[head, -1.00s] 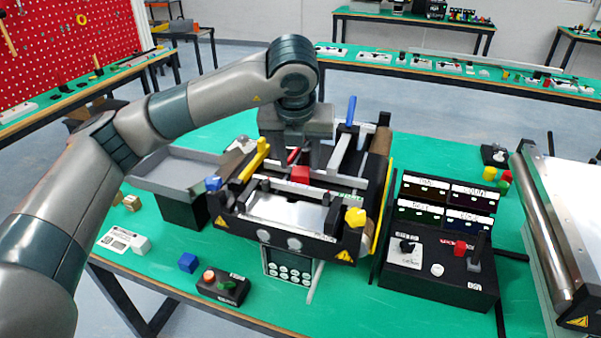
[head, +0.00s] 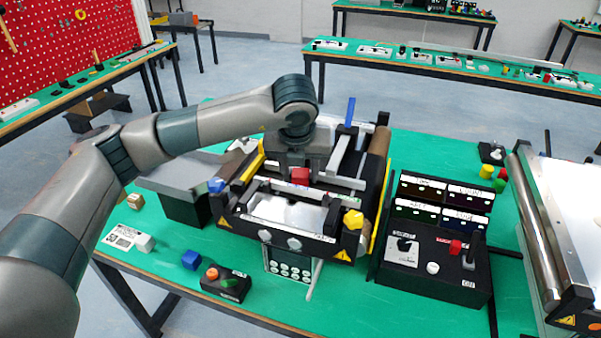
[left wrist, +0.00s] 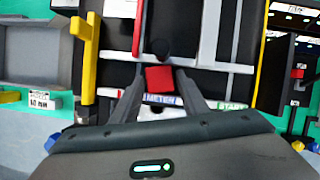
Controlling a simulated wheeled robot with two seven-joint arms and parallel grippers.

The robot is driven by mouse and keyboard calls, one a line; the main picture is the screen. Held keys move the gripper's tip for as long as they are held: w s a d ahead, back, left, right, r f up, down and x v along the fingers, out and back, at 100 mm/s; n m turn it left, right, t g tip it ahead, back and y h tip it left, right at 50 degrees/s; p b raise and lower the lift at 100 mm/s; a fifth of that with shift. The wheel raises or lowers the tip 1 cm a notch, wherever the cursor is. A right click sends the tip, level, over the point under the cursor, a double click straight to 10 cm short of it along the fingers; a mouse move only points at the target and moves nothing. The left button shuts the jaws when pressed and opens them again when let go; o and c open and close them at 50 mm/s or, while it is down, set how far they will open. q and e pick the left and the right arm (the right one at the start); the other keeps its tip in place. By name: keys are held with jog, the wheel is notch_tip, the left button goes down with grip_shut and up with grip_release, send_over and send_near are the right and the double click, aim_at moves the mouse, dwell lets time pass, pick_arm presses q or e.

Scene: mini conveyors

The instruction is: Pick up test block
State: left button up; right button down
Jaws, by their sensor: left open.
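A small red block (head: 300,175), which appears to be the test block, sits on the mini conveyor (head: 228,217) in the middle of the table. My left gripper (head: 301,166) reaches down over the conveyor right at the block; its fingertips are hard to make out in the head view. In the left wrist view, the red block (left wrist: 160,79) lies between the two spread fingers of my left gripper (left wrist: 161,88). The fingers are open, and I cannot tell whether either touches the block. My right gripper is out of view.
A grey tray (head: 172,172) stands left of the conveyor. A black control box (head: 435,265) with switches stands to the right.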

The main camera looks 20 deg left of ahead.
pick_arm(q)
jog(key=shift+w+f, duration=0.15)
jog(key=shift+f, duration=0.25)
jog(key=c, duration=0.8)
jog(key=shift+c, duration=0.2)
jog(key=shift+r, duration=0.15)
